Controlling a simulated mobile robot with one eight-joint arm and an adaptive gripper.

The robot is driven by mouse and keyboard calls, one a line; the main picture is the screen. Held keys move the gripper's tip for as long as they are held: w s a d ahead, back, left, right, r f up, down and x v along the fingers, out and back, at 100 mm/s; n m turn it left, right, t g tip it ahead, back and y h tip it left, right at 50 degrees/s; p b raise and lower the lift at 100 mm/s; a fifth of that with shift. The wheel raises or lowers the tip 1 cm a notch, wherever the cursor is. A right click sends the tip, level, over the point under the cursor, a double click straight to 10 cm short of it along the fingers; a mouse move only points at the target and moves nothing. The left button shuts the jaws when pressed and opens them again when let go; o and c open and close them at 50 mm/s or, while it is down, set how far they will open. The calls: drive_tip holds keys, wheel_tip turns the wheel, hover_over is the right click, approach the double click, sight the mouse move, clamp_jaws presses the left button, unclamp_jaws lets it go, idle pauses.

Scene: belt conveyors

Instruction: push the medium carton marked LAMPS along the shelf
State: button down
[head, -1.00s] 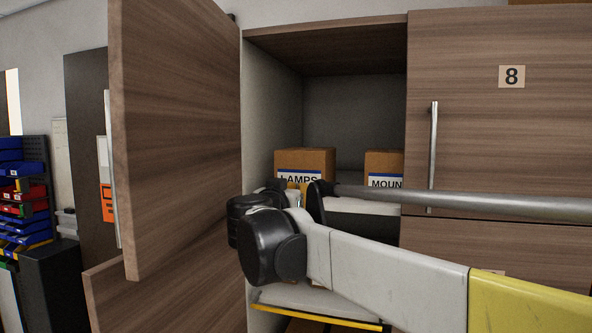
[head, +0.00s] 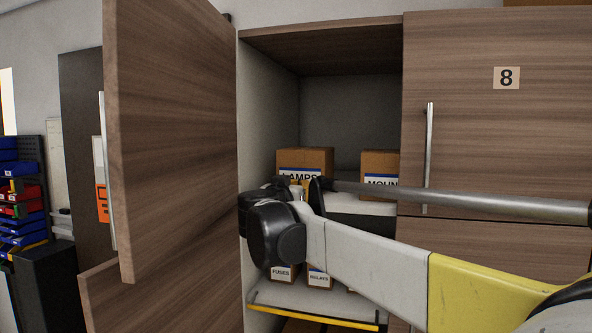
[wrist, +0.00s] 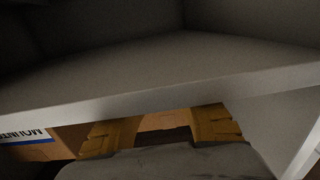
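The carton marked LAMPS (head: 306,160) stands upright on the upper shelf of the open cabinet, its lower front hidden by my arm in the head view. My gripper is mostly hidden behind my wrist there; a yellow finger shows just in front of the carton. In the wrist view the two yellow fingers of my gripper (wrist: 166,130) stand apart, with a brown carton face (wrist: 165,121) beyond the gap. I cannot tell whether they touch it. The pale shelf edge (wrist: 150,95) runs across the wrist view close to the fingers.
A carton marked MOUN... (head: 380,162) stands to the right on the same shelf, with a gap between. An open wooden door (head: 170,140) is at left, a closed door marked 8 (head: 500,140) at right. Cartons marked FUSES (head: 281,273) and RELAYS (head: 319,280) stand below.

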sight(301, 176)
drive_tip(key=shift+x, duration=1.3)
drive_tip(key=shift+w+d+r+p, duration=0.1)
drive_tip(key=shift+r+p, duration=0.15)
drive_tip(key=shift+r, duration=0.15)
drive_tip(key=shift+w+d+r+p, duration=0.1)
drive_tip(key=shift+r+p, duration=0.1)
drive_tip(key=shift+r, duration=0.6)
drive_tip(key=w, duration=0.1)
drive_tip(key=w+d+f, duration=0.1)
drive_tip(key=w, duration=0.1)
drive_tip(key=w+d, duration=0.1)
drive_tip(key=shift+w+f+p, duration=0.2)
drive_tip(key=shift+f+p, duration=0.05)
drive_tip(key=shift+p, duration=0.05)
drive_tip(key=shift+s+r, duration=0.15)
drive_tip(key=shift+s, duration=0.15)
drive_tip(key=shift+a, duration=0.15)
drive_tip(key=shift+w+r, duration=0.1)
drive_tip(key=shift+r, duration=0.15)
